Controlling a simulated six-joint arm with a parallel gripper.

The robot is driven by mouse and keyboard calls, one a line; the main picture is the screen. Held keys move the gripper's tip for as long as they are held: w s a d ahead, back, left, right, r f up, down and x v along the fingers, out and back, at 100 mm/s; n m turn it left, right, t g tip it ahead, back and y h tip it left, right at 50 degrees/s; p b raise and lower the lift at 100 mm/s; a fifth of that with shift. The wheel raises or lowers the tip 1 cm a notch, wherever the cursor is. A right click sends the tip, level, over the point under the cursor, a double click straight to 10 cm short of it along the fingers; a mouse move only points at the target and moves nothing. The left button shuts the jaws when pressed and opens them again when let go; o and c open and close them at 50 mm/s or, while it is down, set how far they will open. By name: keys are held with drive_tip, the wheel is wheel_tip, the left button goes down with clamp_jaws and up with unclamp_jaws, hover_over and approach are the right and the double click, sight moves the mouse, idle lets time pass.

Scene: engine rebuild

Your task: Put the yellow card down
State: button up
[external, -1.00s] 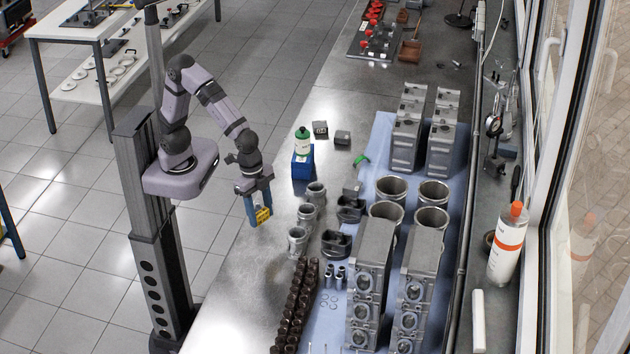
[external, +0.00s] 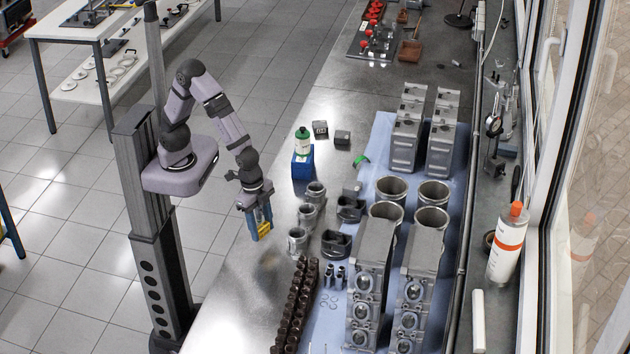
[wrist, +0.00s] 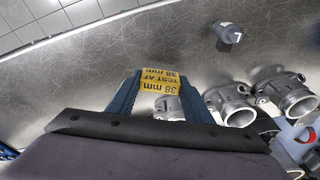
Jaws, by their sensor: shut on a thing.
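In the external view the card (external: 264,229) hangs at the fingertips over the left part of the metal bench (external: 225,310). It seems a little above or at the surface; I cannot tell whether it touches.
Several metal housings (external: 307,215) stand close to the right of my gripper. Rows of dark parts (external: 296,305) lie in front. The bench strip left of the housings is clear.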

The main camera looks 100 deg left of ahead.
sight(262, 234)
drive_tip(key=shift+f+p, duration=0.4)
drive_tip(key=shift+f, duration=1.65)
drive_tip(key=shift+f, duration=0.2)
drive_tip(key=o, duration=1)
drive_tip(key=shift+r, duration=0.1)
drive_tip(key=shift+r, duration=0.6)
drive_tip(key=r, duration=0.3)
drive_tip(key=s+r+b, duration=0.1)
drive_tip(key=r, duration=0.7)
drive_tip(key=shift+s+a, duration=0.35)
drive_tip(key=shift+a, duration=0.05)
